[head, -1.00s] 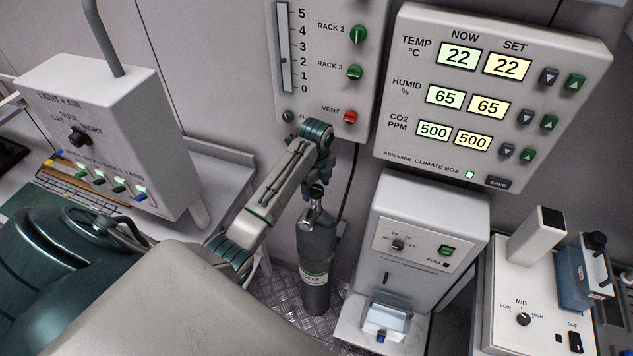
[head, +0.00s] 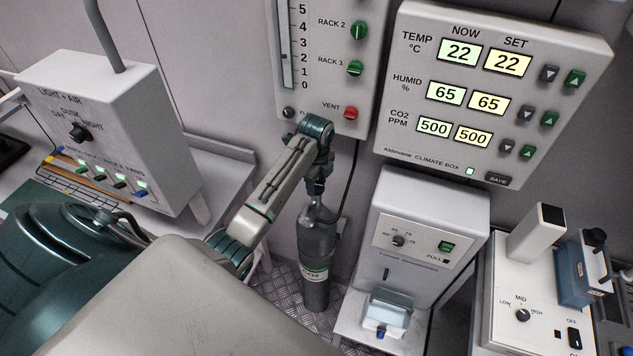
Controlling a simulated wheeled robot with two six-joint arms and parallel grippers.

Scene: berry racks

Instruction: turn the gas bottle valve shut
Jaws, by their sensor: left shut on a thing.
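The gas bottle (head: 315,262) is a dark grey cylinder with a pale label band reading CO2. It stands upright on the floor below the wall panels. My left arm comes in from the left, and my left gripper (head: 315,200) points down at the top of the bottle. It is shut on the bottle's valve, which is mostly hidden by the gripper and wrist. How far the valve is turned cannot be seen. My right gripper is not in view.
The flow panel (head: 325,105) with rack knobs hangs just above my left wrist. A climate box (head: 485,110) is at the upper right. A white dispenser unit (head: 425,225) stands close right of the bottle. A light and air box (head: 165,150) is at the left.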

